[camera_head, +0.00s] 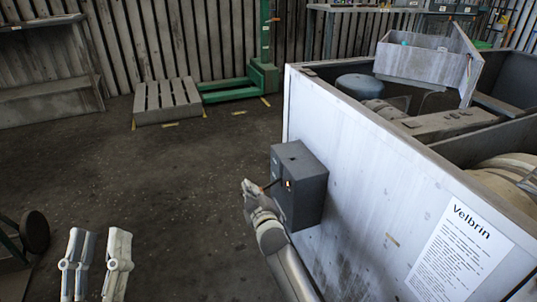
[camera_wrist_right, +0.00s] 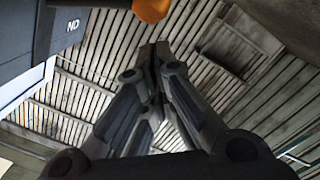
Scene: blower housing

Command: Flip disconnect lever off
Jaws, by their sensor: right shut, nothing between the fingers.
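The grey disconnect box (camera_head: 300,185) is mounted on the white side panel of the blower housing. In the right wrist view the shut fingertips (camera_wrist_right: 157,50) point up the picture, below an orange knob (camera_wrist_right: 151,9) that looks like the lever's end. The dark box (camera_wrist_right: 75,25) shows there at upper left. Contact cannot be told. My left gripper (camera_head: 98,240) is open and empty at lower left.
The white housing (camera_head: 350,150) fills the right side, open on top, with a lidded grey bin (camera_head: 420,65) on its far rim. A wooden pallet (camera_head: 167,102) and green pallet jack (camera_head: 225,90) stand far back. The floor left of the box is clear.

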